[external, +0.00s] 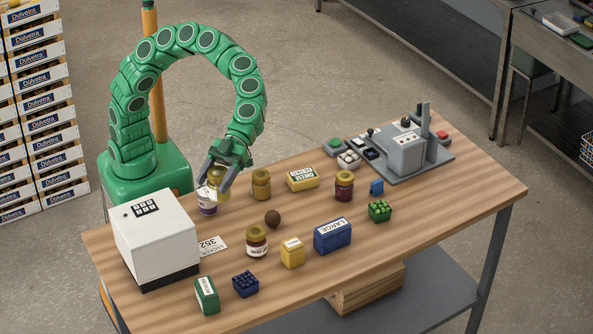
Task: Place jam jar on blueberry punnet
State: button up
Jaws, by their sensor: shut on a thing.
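My gripper (219,184) is over the left rear of the wooden table, its fingers closed around a yellowish jar with a gold lid (219,174). The fingers partly cover this jar, and I cannot tell whether it touches the table. Other gold-lidded jars stand upright: an amber jar (261,188) to the right of my gripper, a dark red jar (344,189) farther right, and a dark jar with a white label (257,246) nearer the front. I cannot read which is jam. The blueberry punnet (245,286), small and dark blue with a bumpy top, sits at the front left, well apart from my gripper.
A white and purple tub (207,206) stands right beside the held jar. A white box-shaped machine (153,240) fills the left end. A brown ball (272,218), a yellow box (292,253) and a green box (207,295) stand around the middle and front. The front right is clear.

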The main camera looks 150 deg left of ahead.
aim_at(212, 200)
jog(key=shift+s+d+f+m+g+h, duration=0.25)
jog(key=shift+s+f+m+g+h, duration=0.3)
jog(key=shift+m+g, duration=0.15)
jog(key=shift+s+d+f+m+g+h, duration=0.25)
jog(key=shift+s+f+m+g, duration=0.15)
jog(key=shift+f+m+g, duration=0.25)
jog(key=shift+f, duration=2.4)
jog(key=shift+w+f, duration=0.35)
jog(key=shift+w, duration=0.05)
jog(key=shift+w+a+f, duration=0.2)
jog(key=shift+w+f, duration=2.95)
jog(key=shift+w, duration=0.15)
jog(key=shift+w+a+f, duration=0.2)
jog(key=shift+w+f, duration=2.9)
jog(key=shift+w, duration=0.15)
jog(key=shift+f, duration=0.15)
